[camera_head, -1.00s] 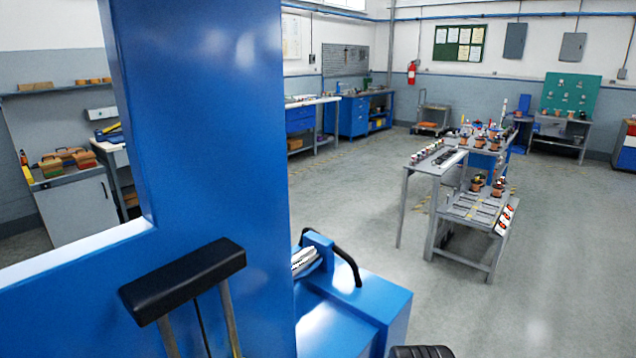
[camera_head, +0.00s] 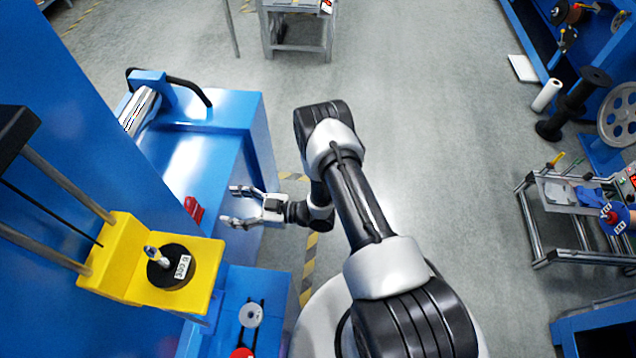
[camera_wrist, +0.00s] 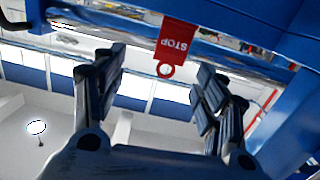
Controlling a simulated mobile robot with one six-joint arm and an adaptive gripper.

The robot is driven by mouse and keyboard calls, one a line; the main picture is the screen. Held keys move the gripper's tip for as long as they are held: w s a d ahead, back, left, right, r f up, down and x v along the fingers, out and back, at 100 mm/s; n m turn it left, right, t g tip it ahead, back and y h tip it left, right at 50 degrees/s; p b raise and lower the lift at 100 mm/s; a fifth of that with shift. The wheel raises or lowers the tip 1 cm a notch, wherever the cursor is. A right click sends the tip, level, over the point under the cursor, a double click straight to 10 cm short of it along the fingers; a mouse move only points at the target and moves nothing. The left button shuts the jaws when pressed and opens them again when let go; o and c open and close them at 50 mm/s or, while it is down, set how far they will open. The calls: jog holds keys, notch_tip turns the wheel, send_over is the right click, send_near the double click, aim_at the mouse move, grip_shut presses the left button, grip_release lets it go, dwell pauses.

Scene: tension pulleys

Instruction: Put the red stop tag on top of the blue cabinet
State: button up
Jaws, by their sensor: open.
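The red stop tag (camera_wrist: 178,40) shows in the wrist view with white STOP lettering and a ring at its lower end. In the head view it is a small red piece (camera_head: 193,208) by the side of the blue machine. My gripper (camera_head: 234,205) is open and empty, its fingers pointing left at the tag with a small gap. In the wrist view the tag's ring lies between the fingertips of my gripper (camera_wrist: 163,68), seemingly beyond them. A blue cabinet-like body (camera_head: 195,160) with a black handle stands just behind the gripper; its top is flat.
A blue base (camera_head: 272,285) lies below. A metal cart (camera_head: 570,215) and blue shelving stand at right.

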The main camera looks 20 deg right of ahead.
jog(key=w+d+r+m+t+h, duration=0.1)
jog(key=w+d+r+h, duration=0.3)
jog(key=w+r, duration=0.3)
jog(key=w+d+r+h, duration=0.4)
jog(key=w+d+r, duration=0.15)
jog(key=r, duration=0.25)
jog(key=s+d+r+m+h, duration=0.2)
jog(key=d+r+h, duration=0.15)
jog(key=r, duration=0.35)
jog(key=s+d+r+m+h, duration=0.2)
jog(key=d+r, duration=0.2)
jog(key=r, duration=0.3)
jog(key=s+d+r+m+g+h, duration=0.1)
jog(key=s+d+r+m, duration=0.1)
jog(key=s+r, duration=0.45)
jog(key=s+d+r+m+g+h, duration=0.1)
jog(key=s+r+m+g+h, duration=0.15)
jog(key=s, duration=0.65)
jog(key=s+a+m+g+y, duration=0.2)
jog(key=s+a, duration=0.1)
jog(key=s, duration=1.6)
jog(key=shift+s+a+r+m, duration=0.2)
jog(key=shift+a+r+m, duration=0.05)
jog(key=shift+r+m, duration=0.1)
